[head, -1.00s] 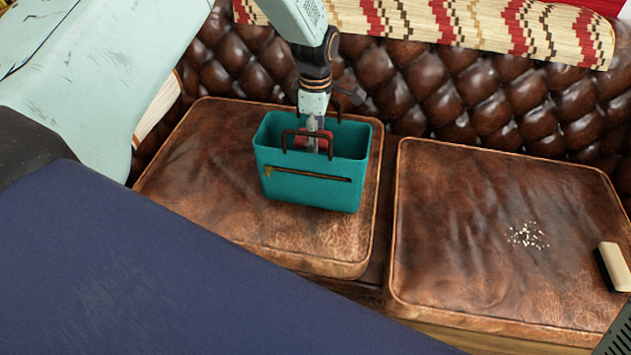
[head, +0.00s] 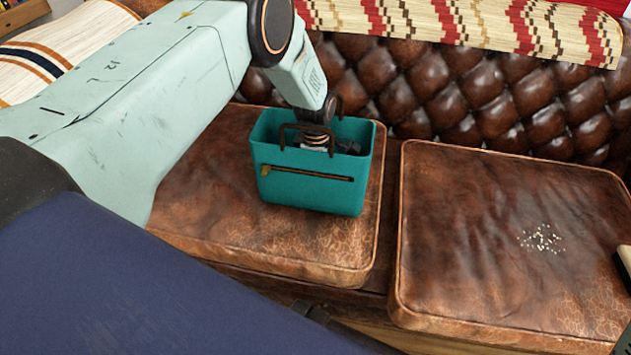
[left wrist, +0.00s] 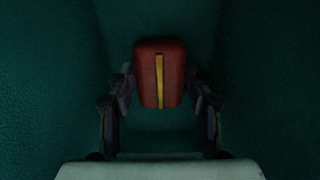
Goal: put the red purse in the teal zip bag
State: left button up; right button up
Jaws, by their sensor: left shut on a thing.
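The teal zip bag (head: 310,190) stands upright and open on the left leather cushion, its zip facing me and its dark handles up. My left arm reaches down into its mouth, and the fingers are hidden by the bag's front wall in the head view. In the left wrist view, the red purse (left wrist: 159,75) with a yellow stripe is between the two fingers of my left gripper (left wrist: 160,88), shut on it. Teal bag walls surround both. Whether the purse touches the bag's bottom, I cannot tell.
The left cushion (head: 215,215) and right cushion (head: 500,235) lie on a tufted leather sofa. White crumbs (head: 540,239) lie on the right cushion, and a brush (head: 624,262) is at its right edge. A patterned throw (head: 470,25) covers the backrest top.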

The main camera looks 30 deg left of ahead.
pick_arm(q)
jog(key=shift+r, duration=0.1)
jog(key=o, duration=1.2)
jog(key=shift+f, duration=0.2)
jog(key=shift+r, duration=0.1)
notch_tip(320, 180, up, 12)
jog(key=p, duration=0.5)
jog(key=shift+r, duration=0.1)
notch_tip(320, 180, up, 16)
jog(key=p, duration=1.5)
jog(key=shift+r, duration=0.1)
